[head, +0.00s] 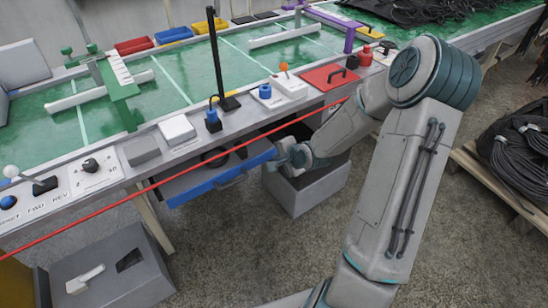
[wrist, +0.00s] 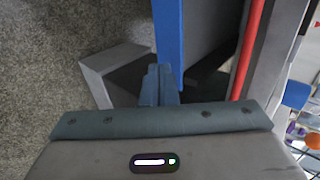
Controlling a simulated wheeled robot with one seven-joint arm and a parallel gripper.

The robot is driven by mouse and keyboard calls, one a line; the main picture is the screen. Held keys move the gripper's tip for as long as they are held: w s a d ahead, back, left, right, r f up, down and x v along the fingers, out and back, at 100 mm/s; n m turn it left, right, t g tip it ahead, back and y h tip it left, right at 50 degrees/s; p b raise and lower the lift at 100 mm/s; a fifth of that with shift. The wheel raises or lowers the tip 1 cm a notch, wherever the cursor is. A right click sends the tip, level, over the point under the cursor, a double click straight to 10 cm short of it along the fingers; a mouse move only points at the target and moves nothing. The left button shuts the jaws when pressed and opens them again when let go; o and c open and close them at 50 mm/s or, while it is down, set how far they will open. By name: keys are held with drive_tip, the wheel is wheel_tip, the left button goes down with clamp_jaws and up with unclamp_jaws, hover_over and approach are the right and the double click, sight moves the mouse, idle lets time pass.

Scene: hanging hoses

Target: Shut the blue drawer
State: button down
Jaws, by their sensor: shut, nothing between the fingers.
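The blue drawer (head: 218,180) stands pulled out under the front edge of the workbench in the head view, with a dark hose-like coil partly showing inside. In the wrist view its blue front (wrist: 168,45) runs down from the top edge to my fingertips. My gripper (head: 290,158) is at the drawer's right end in the head view. It is shut and empty, and its closed fingers (wrist: 160,85) lie at or very near the blue front in the wrist view. I cannot tell whether they touch.
A red line (head: 150,187) stretches across in front of the bench, above the drawer. A grey open box (head: 308,190) stands on the floor below my gripper. Another grey box (head: 110,270) with a light handle stands at lower left. Coiled black hoses (head: 520,145) lie on a pallet at right.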

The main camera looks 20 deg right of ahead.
sight(268, 156)
drive_tip(key=shift+w+a, duration=0.2)
drive_tip(key=shift+w, duration=0.35)
drive_tip(key=shift+w+a, duration=0.15)
drive_tip(key=shift+w, duration=0.4)
drive_tip(key=w, duration=0.2)
drive_tip(key=w+a, duration=0.1)
drive_tip(key=shift+w+a, duration=0.1)
drive_tip(key=shift+w, duration=0.25)
drive_tip(key=shift+w+a+r, duration=0.1)
drive_tip(key=shift+w+r, duration=0.05)
drive_tip(key=shift+w, duration=0.15)
